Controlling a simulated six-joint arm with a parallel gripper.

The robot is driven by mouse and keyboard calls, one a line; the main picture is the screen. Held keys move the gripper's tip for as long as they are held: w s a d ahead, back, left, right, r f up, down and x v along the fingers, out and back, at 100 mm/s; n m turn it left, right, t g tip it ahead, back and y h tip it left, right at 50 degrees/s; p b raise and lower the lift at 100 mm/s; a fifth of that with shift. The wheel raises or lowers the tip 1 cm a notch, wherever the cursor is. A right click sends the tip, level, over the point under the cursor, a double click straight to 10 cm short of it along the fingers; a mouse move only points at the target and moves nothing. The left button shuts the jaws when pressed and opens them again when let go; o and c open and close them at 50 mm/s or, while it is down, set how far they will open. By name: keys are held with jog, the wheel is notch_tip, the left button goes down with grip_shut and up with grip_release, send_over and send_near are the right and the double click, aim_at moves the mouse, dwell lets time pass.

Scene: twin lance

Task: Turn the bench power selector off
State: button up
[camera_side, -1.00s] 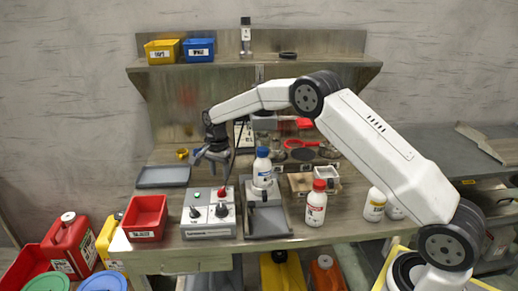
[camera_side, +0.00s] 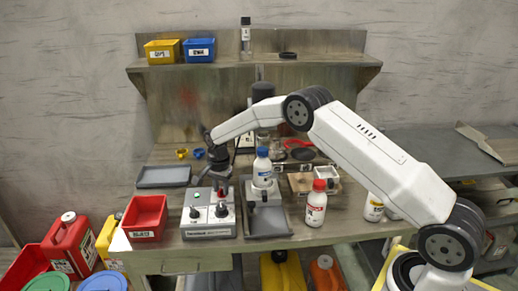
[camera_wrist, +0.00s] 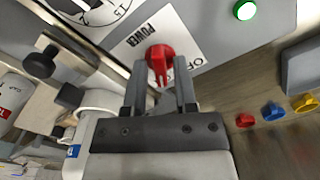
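The bench power box (camera_side: 209,229) is a grey control box on the front of the bench. Its red power knob (camera_wrist: 161,60) shows in the wrist view on a white plate lettered POWER, with a partly hidden word starting "OF" beside it. The knob's ridge points down the picture, toward my gripper. A green lamp (camera_wrist: 244,10) glows on the box. My gripper (camera_wrist: 160,80) is open, a finger on each side of the knob's ridge; I cannot tell whether they touch it.
A blue-capped bottle (camera_side: 262,172) stands on a fixture close right of the box, with a red-capped bottle (camera_side: 316,205) farther right. A red bin (camera_side: 146,215) is to the left. A grey tray (camera_side: 164,176) lies behind it on the bench.

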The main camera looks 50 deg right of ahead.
grip_shut()
jog(key=shift+n, duration=0.4)
jog(key=n, duration=1.1)
jog(key=shift+d, duration=0.1)
dwell(0.4)
jog(key=shift+o, duration=1.7)
grip_release()
jog(key=shift+r, duration=0.1)
